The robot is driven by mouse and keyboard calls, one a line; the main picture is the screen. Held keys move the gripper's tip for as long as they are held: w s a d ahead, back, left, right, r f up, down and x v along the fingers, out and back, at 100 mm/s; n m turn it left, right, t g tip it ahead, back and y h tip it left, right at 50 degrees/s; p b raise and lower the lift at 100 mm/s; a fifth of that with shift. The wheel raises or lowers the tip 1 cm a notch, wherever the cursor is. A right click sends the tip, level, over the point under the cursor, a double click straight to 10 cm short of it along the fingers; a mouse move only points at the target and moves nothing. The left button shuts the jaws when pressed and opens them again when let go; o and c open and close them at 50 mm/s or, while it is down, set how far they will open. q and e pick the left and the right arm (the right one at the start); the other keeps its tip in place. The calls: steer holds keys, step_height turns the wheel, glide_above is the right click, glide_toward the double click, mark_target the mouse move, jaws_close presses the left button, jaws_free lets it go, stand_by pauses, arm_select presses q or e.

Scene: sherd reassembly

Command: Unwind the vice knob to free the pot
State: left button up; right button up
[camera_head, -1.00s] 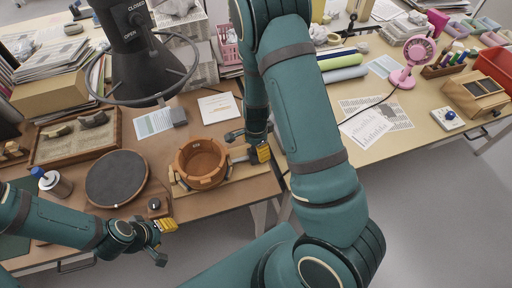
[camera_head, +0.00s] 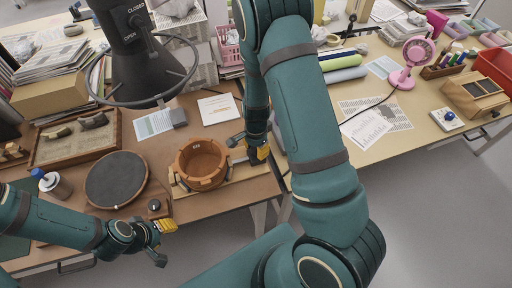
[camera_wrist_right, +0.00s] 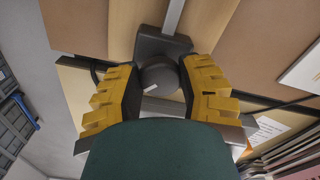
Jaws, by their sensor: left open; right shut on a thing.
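The brown clay pot (camera_head: 202,165) sits upright in the wooden vice (camera_head: 224,181) on the brown table. My right gripper (camera_head: 257,154) is at the vice's right end, beside the pot. In the right wrist view the round dark grey vice knob (camera_wrist_right: 158,77), with a pale mark on its face, lies between the yellow finger pads of this gripper (camera_wrist_right: 160,92), which is shut on it. Behind the knob are a dark block and a grey metal bar. My left gripper (camera_head: 164,242) is open and empty near the table's front edge, away from the pot.
A dark round turntable (camera_head: 116,179) and a small box with a black knob (camera_head: 154,206) stand left of the pot. A white booklet (camera_head: 218,109) lies behind the pot.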

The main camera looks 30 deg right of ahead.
steer(key=n, duration=0.6)
steer(key=shift+s, duration=0.1)
steer(key=n, duration=0.6)
steer(key=shift+s+f+n, duration=0.1)
steer(key=shift+n, duration=0.3)
steer(key=n+b, duration=0.1)
steer(key=n, duration=0.2)
steer(key=shift+n, duration=0.3)
steer(key=n, duration=0.3)
steer(key=shift+d+n, duration=0.1)
steer(key=shift+n, duration=0.2)
steer(key=n, duration=0.6)
steer(key=shift+d, duration=0.1)
steer(key=o, duration=1.2)
